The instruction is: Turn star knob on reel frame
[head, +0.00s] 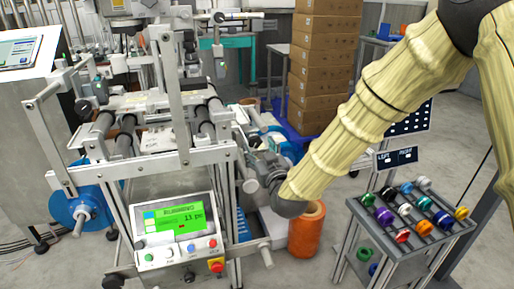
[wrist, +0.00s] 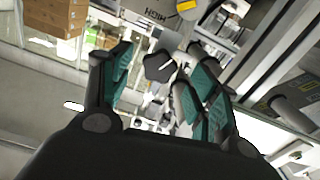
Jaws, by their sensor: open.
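The black star knob (wrist: 160,66) shows in the wrist view, with a pale line across its face. It lies between the two teal-padded fingers of my gripper (wrist: 158,54), with a visible gap on each side. My gripper is open, and I see no contact with the knob. In the head view my gripper (head: 252,146) is at the right side of the metal reel frame (head: 228,156), partly hidden by machine parts. I cannot make out the star knob in the head view.
A control panel (head: 176,232) with a green screen stands at the front of the machine. An orange roll (head: 307,230) is below my arm. A cart (head: 402,258) with several coloured spools stands at right. Stacked cardboard boxes (head: 325,62) are behind. Grey floor (head: 462,120) is open at far right.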

